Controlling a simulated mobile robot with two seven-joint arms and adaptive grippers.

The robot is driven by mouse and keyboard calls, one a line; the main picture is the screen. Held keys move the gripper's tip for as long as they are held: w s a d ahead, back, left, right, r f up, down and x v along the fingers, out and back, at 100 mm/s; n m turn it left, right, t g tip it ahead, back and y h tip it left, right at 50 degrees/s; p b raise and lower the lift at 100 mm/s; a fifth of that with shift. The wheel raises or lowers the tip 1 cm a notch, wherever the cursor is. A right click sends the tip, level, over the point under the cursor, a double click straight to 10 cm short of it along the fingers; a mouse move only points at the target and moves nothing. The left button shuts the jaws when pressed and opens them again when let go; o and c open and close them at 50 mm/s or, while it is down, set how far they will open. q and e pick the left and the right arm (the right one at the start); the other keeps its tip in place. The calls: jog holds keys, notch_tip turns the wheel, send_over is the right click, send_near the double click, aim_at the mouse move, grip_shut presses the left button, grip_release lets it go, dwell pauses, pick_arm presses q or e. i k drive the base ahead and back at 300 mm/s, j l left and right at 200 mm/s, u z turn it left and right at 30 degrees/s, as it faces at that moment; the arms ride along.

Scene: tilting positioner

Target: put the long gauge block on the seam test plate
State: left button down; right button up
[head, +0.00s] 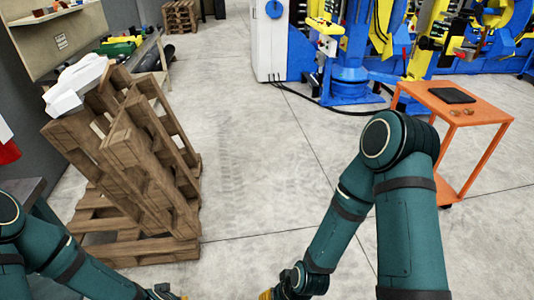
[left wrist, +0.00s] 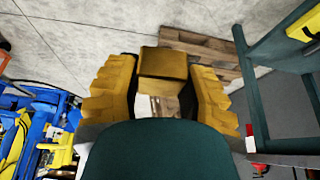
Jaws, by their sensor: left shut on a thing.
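In the left wrist view my left gripper (left wrist: 162,88) has its two yellow fingers shut on a brass-yellow block (left wrist: 163,63), which sits between them with its square end showing. I take this to be the long gauge block; the rest of its length is hidden. In the head view only a sliver of the left gripper shows at the bottom edge, and the block cannot be made out. I cannot identify the seam test plate for certain in either view.
An orange cart (head: 471,114) at the right carries a dark flat plate (head: 452,95) and small parts. Wooden pallets (head: 128,150) are stacked at the left, by a workbench. Blue and yellow machinery (head: 350,60) stands at the back. The concrete floor between is clear.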

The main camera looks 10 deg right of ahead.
aim_at(455, 96)
jog(key=i+l+z, duration=0.25)
jog(key=l, duration=0.15)
jog(key=i+l+z, duration=0.1)
jog(key=l+z, duration=0.2)
jog(key=i+l+z, duration=0.25)
jog(key=l+z, duration=0.2)
jog(key=i+l+z, duration=0.25)
jog(key=z, duration=0.25)
jog(key=i+l+z, duration=0.1)
jog(key=i+z, duration=0.7)
jog(key=z, duration=0.15)
jog(key=i+z, duration=0.5)
jog(key=i, duration=0.65)
jog(key=i+l+u, duration=0.1)
jog(key=i+u, duration=0.2)
jog(key=i, duration=0.95)
jog(key=i+j+z, duration=0.15)
jog(key=i, duration=1.1)
jog(key=i+l+u, duration=0.2)
jog(key=i, duration=0.35)
jog(key=i+l+u, duration=0.15)
jog(key=i, duration=0.4)
jog(key=i+u, duration=0.2)
jog(key=u, duration=0.2)
jog(key=i+u, duration=0.15)
jog(key=u, duration=0.25)
jog(key=i+u, duration=0.2)
jog(key=u, duration=0.2)
